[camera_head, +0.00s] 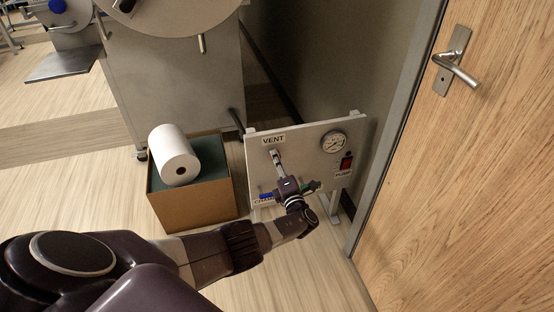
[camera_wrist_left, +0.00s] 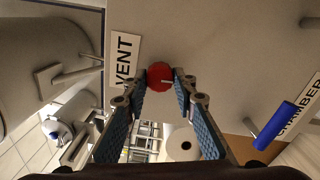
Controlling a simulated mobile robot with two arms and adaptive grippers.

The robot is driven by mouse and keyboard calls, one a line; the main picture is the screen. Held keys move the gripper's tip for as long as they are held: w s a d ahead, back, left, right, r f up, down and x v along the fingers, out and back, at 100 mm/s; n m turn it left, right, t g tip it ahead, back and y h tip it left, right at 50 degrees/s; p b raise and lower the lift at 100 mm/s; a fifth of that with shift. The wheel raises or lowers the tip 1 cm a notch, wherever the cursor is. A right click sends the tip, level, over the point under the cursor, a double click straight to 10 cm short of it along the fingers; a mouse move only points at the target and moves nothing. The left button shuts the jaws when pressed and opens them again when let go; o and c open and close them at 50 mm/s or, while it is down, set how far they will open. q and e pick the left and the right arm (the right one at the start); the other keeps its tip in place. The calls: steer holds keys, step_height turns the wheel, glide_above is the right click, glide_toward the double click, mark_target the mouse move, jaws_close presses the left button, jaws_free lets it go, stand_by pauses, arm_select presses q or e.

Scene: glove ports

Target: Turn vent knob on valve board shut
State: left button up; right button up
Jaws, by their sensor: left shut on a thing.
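The valve board (camera_head: 307,150) is a pale upright panel beside the door. Its VENT label (camera_head: 273,140) is at the upper left. My left gripper (camera_head: 277,156) reaches up to the board just below that label. In the left wrist view the vent knob (camera_wrist_left: 158,72) is round and red with a short pale mark. It lies between the tips of my left gripper (camera_wrist_left: 161,82), which is shut on it. The fingers hide most of the knob in the head view. My right gripper is not in view.
A blue handle (camera_wrist_left: 274,124) sits beside the CHAMBER label. A gauge (camera_head: 334,142) and a red PUMP switch (camera_head: 347,162) are on the board's right. A cardboard box (camera_head: 195,205) with a white roll (camera_head: 173,155) stands left. A wooden door (camera_head: 480,180) is close on the right.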

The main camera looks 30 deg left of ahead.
arm_select(q)
steer(key=shift+m, duration=0.6)
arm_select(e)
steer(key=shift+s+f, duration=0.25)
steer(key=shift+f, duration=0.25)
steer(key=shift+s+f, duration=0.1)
arm_select(q)
steer(key=o, duration=1.2)
steer(key=shift+c, duration=0.2)
steer(key=v, duration=1.2)
